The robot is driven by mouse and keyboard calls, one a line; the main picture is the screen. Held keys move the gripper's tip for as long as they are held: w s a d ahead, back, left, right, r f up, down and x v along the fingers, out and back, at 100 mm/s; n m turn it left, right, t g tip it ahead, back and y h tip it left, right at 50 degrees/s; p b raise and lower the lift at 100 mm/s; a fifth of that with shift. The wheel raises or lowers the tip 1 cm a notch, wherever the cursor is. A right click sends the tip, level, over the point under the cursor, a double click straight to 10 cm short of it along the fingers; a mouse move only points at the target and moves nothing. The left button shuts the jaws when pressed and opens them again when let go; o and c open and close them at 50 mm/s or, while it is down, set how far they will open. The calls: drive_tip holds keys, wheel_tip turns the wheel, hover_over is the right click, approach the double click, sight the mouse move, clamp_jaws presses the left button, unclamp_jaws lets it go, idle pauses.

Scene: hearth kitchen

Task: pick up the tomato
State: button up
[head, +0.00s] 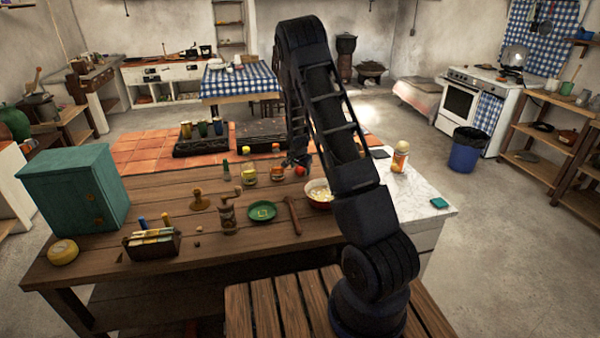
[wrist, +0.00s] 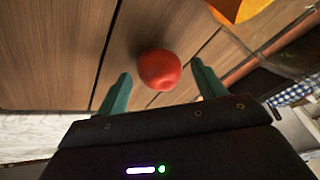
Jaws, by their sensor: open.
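The tomato (wrist: 160,69) is red and round and rests on the brown wooden table. In the wrist view it lies just beyond and between my two green fingertips, with clear space on both sides. My gripper (wrist: 158,88) is open and empty. In the head view the tomato (head: 300,170) shows as a small red spot at the table's far side, beside my gripper (head: 291,163). The arm and gripper partly cover that area, so the exact gap is hard to tell there.
Several small jars, including a yellow one (head: 249,175), stand left of my gripper. A bowl (head: 319,193), a hammer (head: 294,216) and a green plate (head: 262,211) lie nearer. In the wrist view an orange-yellow object (wrist: 262,18) is close beyond the tomato.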

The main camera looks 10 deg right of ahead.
drive_tip(key=shift+w+f, duration=0.15)
drive_tip(key=shift+f, duration=0.1)
drive_tip(key=c, duration=1.1)
drive_tip(key=shift+o, duration=0.2)
drive_tip(key=shift+r, duration=0.15)
